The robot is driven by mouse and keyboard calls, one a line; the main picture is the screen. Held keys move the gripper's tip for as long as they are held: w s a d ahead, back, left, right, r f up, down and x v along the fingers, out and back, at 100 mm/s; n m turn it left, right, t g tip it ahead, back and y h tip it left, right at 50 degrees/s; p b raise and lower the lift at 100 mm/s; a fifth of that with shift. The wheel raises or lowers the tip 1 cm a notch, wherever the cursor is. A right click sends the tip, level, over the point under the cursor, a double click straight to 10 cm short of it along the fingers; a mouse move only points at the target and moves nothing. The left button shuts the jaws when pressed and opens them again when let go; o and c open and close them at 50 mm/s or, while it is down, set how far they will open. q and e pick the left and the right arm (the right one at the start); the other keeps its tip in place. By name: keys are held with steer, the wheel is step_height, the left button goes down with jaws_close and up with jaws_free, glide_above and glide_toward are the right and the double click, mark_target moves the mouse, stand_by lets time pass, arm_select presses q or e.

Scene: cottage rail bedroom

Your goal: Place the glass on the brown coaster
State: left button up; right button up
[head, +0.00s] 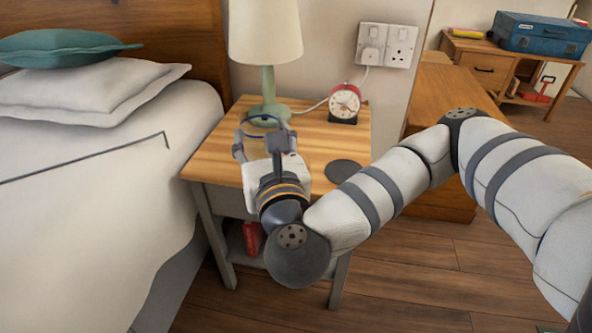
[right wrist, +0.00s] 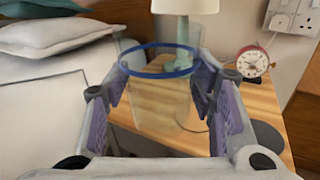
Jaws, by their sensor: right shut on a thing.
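The clear glass with a blue rim (right wrist: 160,95) stands between the fingers of my right gripper (right wrist: 163,105), which is shut on it. In the head view the gripper (head: 264,142) is over the left part of the wooden nightstand (head: 312,138), and the glass's blue rim (head: 260,120) shows between its fingers. I cannot tell whether the glass's base touches the top. The round, dark coaster (head: 343,172) lies bare near the nightstand's right edge, to the right of the gripper. The coaster (right wrist: 268,138) also shows partly at the right in the right wrist view. My left gripper is out of view.
A green lamp with a cream shade (head: 265,35) stands behind the glass. The bed (head: 95,180) is at the left. The top between glass and coaster looks clear.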

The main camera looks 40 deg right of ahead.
steer(key=shift+w+d+r+m+h+b, duration=0.2)
steer(key=shift+w+d+m+h+b, duration=0.15)
steer(key=shift+d+b, duration=0.2)
steer(key=w+d+f+b, duration=0.2)
steer(key=d+f, duration=0.1)
steer(key=w+d+f+b, duration=0.2)
steer(key=w+d+b, duration=0.1)
steer(key=d, duration=0.1)
steer(key=w+d+f+b, duration=0.2)
steer(key=w+d+f, duration=0.1)
steer(key=shift+d+f+b, duration=0.2)
steer(key=shift+f+b, duration=0.15)
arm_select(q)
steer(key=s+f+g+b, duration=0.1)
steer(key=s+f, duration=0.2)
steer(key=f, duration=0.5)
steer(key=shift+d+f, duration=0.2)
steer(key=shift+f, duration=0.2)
arm_select(e)
steer(key=shift+w+d+f, duration=0.15)
steer(key=shift+d+f, duration=0.05)
steer(key=shift+f, duration=0.75)
steer(key=shift+w+d+f, duration=0.1)
steer(key=shift+d+f, duration=0.05)
steer(key=shift+f, duration=0.8)
steer(key=shift+f, duration=0.2)
steer(key=o, duration=1.2)
steer(key=shift+o, duration=0.8)
